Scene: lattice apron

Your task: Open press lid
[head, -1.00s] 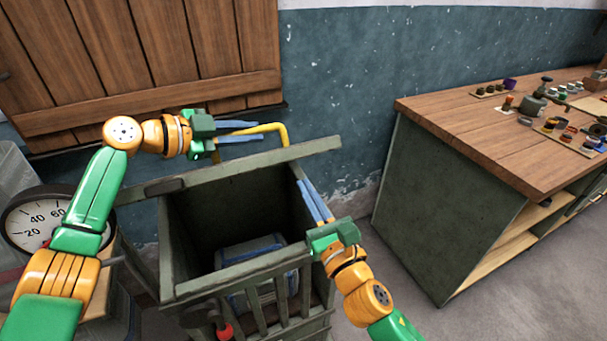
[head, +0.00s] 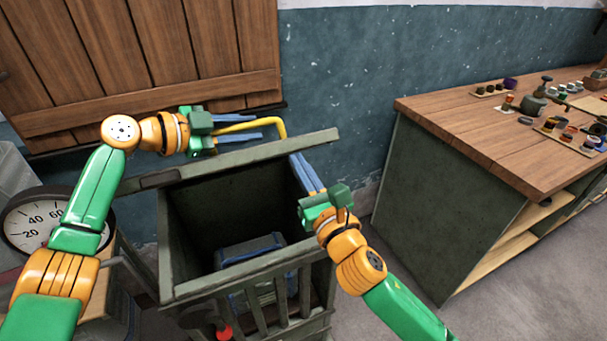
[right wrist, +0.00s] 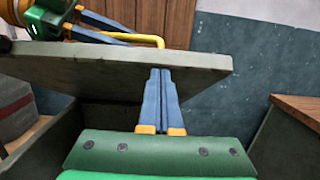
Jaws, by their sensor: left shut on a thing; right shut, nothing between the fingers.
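The press is a dark green box (head: 168,262) with an open top. Its lid (head: 255,155) is raised and seen nearly edge-on above the box; it also shows in the right wrist view (right wrist: 110,67). A yellow bar handle (head: 272,123) stands behind the lid's upper edge. My left gripper (head: 266,128) is shut on the handle, one blue finger on each side of it. My right gripper (head: 296,158) is shut and empty, its fingertips at the lid's underside near the right end. In the right wrist view the tips (right wrist: 160,72) look against the lid; contact is hard to tell.
A blue-grey block (head: 245,252) lies inside the box. A dial scale (head: 35,220) stands at the left. A wooden-topped bench (head: 480,125) with small items is at the right. Wooden shutters (head: 150,50) are behind the lid. Floor between box and bench is clear.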

